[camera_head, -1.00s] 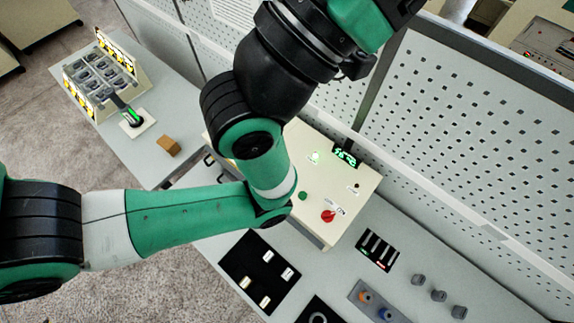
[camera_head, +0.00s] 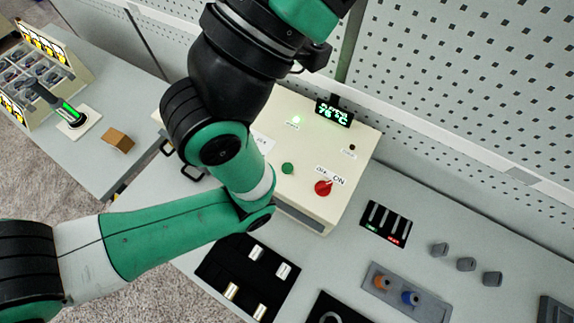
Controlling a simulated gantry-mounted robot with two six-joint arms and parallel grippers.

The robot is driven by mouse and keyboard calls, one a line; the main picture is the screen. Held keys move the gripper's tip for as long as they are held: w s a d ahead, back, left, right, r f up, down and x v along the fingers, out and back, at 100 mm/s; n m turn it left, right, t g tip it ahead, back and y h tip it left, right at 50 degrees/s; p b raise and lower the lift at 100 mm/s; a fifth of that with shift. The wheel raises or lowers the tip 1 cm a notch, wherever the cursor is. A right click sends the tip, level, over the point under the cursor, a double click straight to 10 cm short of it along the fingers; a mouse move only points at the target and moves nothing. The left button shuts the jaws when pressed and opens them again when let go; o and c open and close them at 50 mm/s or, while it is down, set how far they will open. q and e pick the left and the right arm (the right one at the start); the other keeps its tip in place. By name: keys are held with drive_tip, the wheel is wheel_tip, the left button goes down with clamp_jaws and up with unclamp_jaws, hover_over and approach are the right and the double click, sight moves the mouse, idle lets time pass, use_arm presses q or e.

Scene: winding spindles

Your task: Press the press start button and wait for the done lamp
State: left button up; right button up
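The press is a cream box (camera_head: 345,205) on the bench in the middle of the head view. On its top are a round green button (camera_head: 287,168), a red knob (camera_head: 322,187) marked OFF and ON, a lit green lamp (camera_head: 295,121) and a small dark lamp (camera_head: 352,147). Small labels by the lamps and button are too small to read. A black display (camera_head: 333,112) at its back edge shows green text that looks like 76 °C. One of my arms covers the left part of the press. Neither gripper shows.
A black mat (camera_head: 222,262) with several metal pieces lies in front of the press. A slotted black panel (camera_head: 385,223), grey knobs (camera_head: 466,264) and a grey holder (camera_head: 405,290) with orange and blue pieces sit right. A brown block (camera_head: 118,140) is on the left table.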

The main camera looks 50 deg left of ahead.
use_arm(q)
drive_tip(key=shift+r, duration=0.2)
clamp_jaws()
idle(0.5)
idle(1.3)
